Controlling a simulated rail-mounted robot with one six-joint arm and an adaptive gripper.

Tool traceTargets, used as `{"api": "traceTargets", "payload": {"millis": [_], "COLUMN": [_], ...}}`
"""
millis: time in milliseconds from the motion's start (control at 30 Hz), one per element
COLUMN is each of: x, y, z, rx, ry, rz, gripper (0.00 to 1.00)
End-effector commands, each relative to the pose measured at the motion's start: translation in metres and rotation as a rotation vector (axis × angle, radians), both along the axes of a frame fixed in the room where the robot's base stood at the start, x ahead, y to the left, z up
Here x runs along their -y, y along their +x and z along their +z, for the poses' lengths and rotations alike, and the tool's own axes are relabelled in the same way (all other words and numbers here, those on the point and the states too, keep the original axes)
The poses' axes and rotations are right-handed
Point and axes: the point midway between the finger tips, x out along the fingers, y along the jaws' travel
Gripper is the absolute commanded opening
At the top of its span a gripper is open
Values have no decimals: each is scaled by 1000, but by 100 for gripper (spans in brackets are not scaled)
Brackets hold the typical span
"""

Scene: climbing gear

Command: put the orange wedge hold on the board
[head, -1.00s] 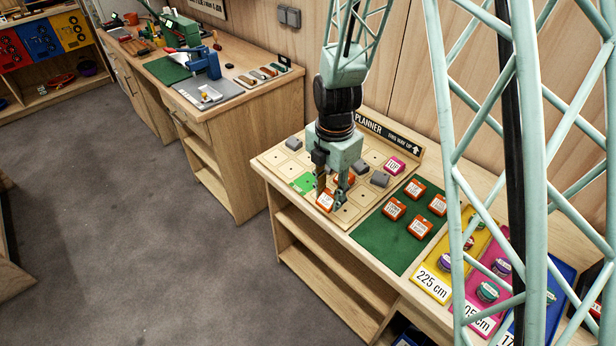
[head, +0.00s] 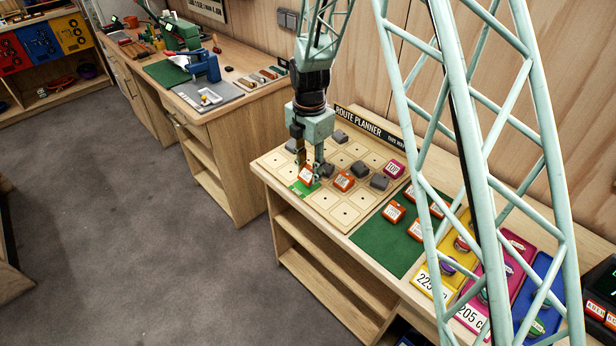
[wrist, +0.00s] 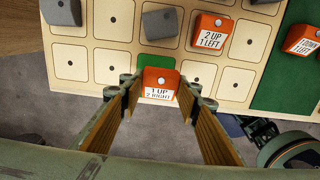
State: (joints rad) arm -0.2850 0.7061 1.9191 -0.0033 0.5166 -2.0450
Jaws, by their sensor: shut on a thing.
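My gripper (head: 308,170) is shut on an orange block (head: 306,175) with a white label. In the wrist view the block (wrist: 158,85) reads "1 UP 2 RIGHT" and sits between the two fingertips. It is at the green cell (head: 303,189) of the wooden planner board (head: 343,211), partly covering that cell; I cannot tell whether it touches the board. A second orange block (head: 344,181) lies on the board, labelled "2 UP 1 LEFT" in the wrist view (wrist: 208,36). I cannot make out which piece is a wedge hold.
Several orange blocks (head: 393,212) lie on the green mat (head: 378,238) to the right. Yellow (head: 431,283), pink (head: 470,318) and blue (head: 551,275) trays stand farther right.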

Motion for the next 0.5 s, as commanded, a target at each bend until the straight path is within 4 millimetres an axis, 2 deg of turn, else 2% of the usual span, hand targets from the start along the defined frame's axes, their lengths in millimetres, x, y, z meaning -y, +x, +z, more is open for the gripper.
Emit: {"api": "traceTargets", "payload": {"millis": [500], "x": [-3], "y": [6], "z": [-1], "rx": [0], "ry": [0], "rz": [0], "gripper": [20]}}
